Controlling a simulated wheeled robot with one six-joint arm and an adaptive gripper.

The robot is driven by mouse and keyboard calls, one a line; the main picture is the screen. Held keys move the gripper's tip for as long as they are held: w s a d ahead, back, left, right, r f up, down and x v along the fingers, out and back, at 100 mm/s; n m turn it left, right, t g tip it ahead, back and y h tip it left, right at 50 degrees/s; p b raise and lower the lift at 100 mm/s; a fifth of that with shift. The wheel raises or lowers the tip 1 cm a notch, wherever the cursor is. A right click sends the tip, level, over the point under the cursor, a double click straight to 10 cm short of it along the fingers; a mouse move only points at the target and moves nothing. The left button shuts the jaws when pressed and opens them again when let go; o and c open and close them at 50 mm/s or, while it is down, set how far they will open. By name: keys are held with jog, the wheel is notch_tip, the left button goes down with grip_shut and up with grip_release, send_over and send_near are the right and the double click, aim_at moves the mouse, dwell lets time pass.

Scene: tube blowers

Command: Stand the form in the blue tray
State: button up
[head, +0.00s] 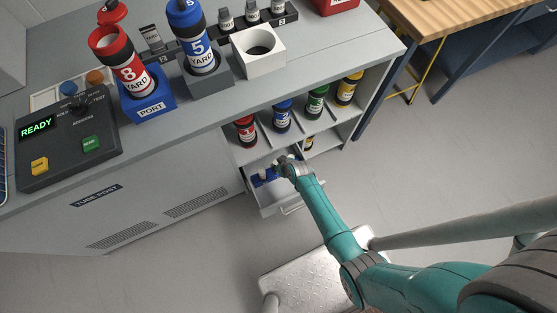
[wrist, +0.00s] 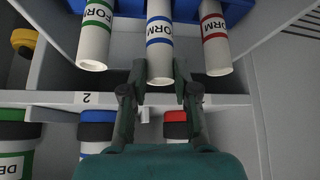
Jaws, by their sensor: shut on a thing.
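The form is a white rolled tube with a blue band (wrist: 159,45), in the upper middle of the wrist view. My gripper (wrist: 162,88) is shut on its near end; it also shows in the head view (head: 284,165) over the pulled-out drawer. A form with a green band (wrist: 95,38) is on one side of it, and a form with a red band (wrist: 214,40) on the other. The blue tray (wrist: 187,10) shows behind the forms. In the head view, blue parts in the drawer (head: 290,200) are small and partly hidden by my gripper.
Above the drawer, a shelf holds red (head: 246,131), blue (head: 282,116), green (head: 316,102) and yellow (head: 348,88) canisters. The counter carries a red canister (head: 124,67) in a blue port, a blue canister (head: 199,55) and a white block (head: 258,62). Floor is free right of the drawer.

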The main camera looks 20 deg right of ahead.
jog(key=shift+f, duration=0.7)
jog(key=o, duration=0.8)
jog(key=v, duration=1.2)
jog(key=shift+s, duration=0.1)
